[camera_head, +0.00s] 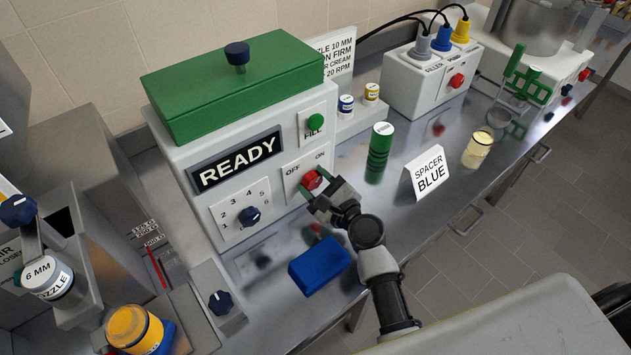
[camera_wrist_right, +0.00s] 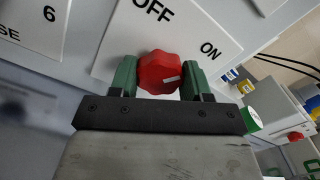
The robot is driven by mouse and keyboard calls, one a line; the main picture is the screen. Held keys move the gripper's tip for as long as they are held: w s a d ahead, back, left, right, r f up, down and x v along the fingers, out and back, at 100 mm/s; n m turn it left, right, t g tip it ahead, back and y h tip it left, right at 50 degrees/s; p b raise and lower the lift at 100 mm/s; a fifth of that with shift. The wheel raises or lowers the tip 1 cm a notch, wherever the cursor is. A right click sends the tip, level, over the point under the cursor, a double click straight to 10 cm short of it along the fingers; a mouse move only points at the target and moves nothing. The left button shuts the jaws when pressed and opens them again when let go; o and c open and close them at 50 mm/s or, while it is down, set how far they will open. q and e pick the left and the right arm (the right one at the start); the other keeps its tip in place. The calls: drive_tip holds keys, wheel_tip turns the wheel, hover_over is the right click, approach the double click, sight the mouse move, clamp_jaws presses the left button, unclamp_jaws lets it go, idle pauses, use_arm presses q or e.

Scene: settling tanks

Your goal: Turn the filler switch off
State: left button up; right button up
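The red OFF/ON knob (camera_head: 312,180) is on the front of the white machine (camera_head: 180,180) with the green lid. My right gripper (camera_head: 318,188) is at the knob. In the wrist view its green fingers (camera_wrist_right: 160,80) lie along both sides of the knob and appear to touch it. The machine's display (camera_head: 237,160) reads READY. My left gripper is not in view.
A blue block (camera_head: 319,266) lies on the bench below my right gripper. A green cylinder (camera_head: 379,152), a SPACER BLUE card (camera_head: 428,173) and a cream jar (camera_head: 477,150) stand to the right. Behind is a plug box (camera_head: 430,85) with another red switch.

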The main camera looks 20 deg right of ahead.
drive_tip(key=shift+c, duration=0.7)
drive_tip(key=shift+n, duration=0.4)
drive_tip(key=shift+f+n+b, duration=0.1)
drive_tip(key=shift+n+b, duration=0.25)
drive_tip(key=shift+n, duration=0.55)
drive_tip(key=n, duration=0.3)
drive_tip(key=shift+n, duration=0.4)
drive_tip(key=n, duration=0.3)
drive_tip(key=shift+n, duration=2.2)
drive_tip(key=o, duration=0.9)
